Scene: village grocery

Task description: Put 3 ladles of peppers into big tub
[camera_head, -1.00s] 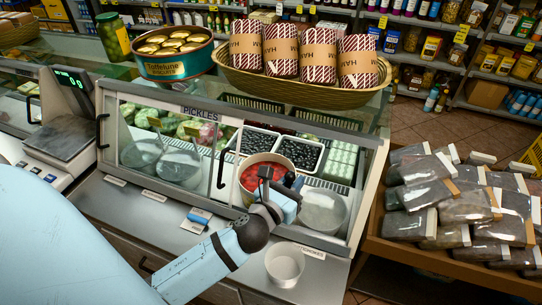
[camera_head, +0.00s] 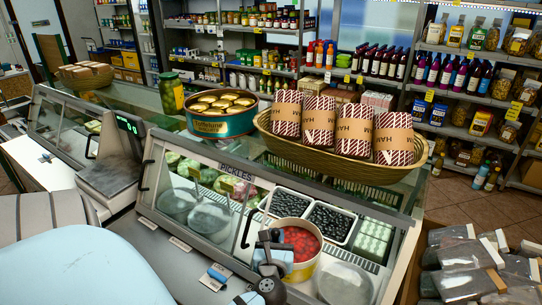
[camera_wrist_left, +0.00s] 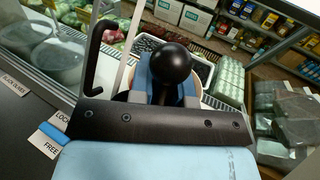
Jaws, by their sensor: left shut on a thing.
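A round cream tub of red peppers (camera_head: 304,240) stands in the pickle counter. Its pale rim shows in the left wrist view (camera_wrist_left: 206,74), behind my gripper. My left gripper (camera_head: 272,252) is at the tub's near left side and covers part of it. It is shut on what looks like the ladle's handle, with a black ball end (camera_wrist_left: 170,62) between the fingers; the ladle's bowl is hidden. No empty big tub shows now. My right gripper is in neither view.
The PICKLES counter (camera_head: 237,172) has glass panes and a black handle (camera_wrist_left: 97,45) left of my gripper. Black olive trays (camera_head: 327,220) lie behind the peppers. A clear round lid (camera_head: 343,284) is to their right. A basket of hams (camera_head: 290,150) stands on top.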

